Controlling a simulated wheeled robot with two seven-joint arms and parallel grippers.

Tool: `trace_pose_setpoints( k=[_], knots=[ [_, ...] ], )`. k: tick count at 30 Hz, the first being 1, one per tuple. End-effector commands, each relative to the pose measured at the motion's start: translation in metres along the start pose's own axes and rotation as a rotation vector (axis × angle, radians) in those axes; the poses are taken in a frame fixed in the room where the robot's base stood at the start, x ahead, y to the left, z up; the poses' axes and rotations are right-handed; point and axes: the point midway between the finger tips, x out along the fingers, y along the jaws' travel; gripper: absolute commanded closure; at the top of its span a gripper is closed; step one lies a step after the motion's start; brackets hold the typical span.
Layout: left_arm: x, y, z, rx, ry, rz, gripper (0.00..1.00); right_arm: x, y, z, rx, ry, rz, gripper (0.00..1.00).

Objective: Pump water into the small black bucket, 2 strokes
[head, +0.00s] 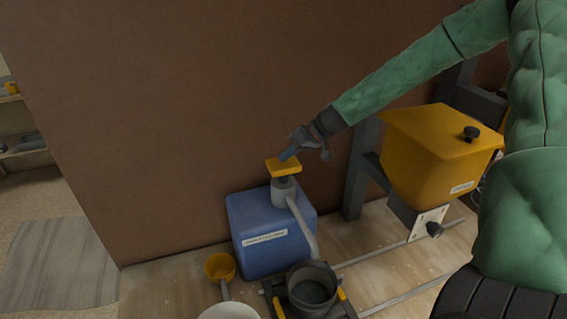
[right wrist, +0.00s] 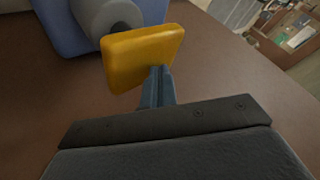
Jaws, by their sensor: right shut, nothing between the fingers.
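A blue water container (head: 262,235) with a white label stands on the bench against the brown wall. On top is a grey pump with a square yellow press pad (head: 283,167), which stands raised above its collar. The grey spout (head: 303,228) slopes down toward the small black bucket (head: 311,311), whose inside looks dark grey. My right gripper (head: 286,156) is shut and empty, its fingertips at the yellow pad. In the right wrist view the closed fingertips (right wrist: 158,72) meet the pad (right wrist: 142,55); whether they press on it I cannot tell. My left gripper is out of view.
A yellow hopper (head: 432,150) on a dark frame stands to the right, near my right arm. Metal rails (head: 395,256) run along the bench at right.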

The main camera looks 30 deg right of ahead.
Motion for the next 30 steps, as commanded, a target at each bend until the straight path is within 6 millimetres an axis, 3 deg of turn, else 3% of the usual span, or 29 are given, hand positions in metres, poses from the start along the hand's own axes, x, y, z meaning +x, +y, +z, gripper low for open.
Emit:
trace_pose_setpoints(
  k=[30],
  knots=[
    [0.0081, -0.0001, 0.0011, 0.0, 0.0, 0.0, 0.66, 0.0076, 0.0055, 0.0063, 0.0, -0.002, 0.0, 1.0]
  ],
)
